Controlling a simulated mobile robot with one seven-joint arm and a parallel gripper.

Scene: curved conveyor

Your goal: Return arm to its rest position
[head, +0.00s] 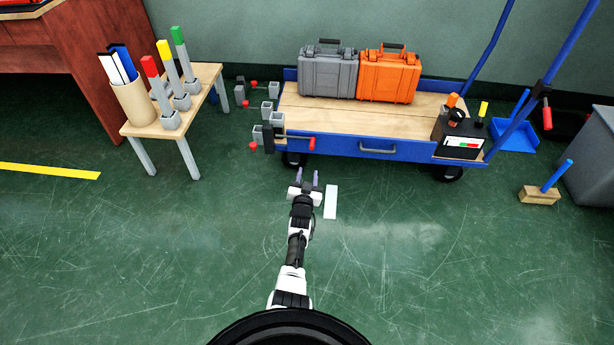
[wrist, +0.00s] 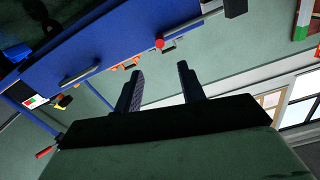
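My gripper (head: 307,181) is at the end of my arm in the head view, stretched forward over the green floor, just short of the blue cart's front edge. Its two fingers are apart, with nothing between them. The wrist view also shows my gripper (wrist: 158,85), with the two dark fingers spread and empty. It appears to touch nothing.
A blue cart (head: 385,148) with a wooden deck holds a grey case (head: 327,75) and an orange case (head: 389,77). Clamps (head: 268,128) stick out at its left end. A small wooden table (head: 205,76) stands left. The floor around my arm is mostly clear.

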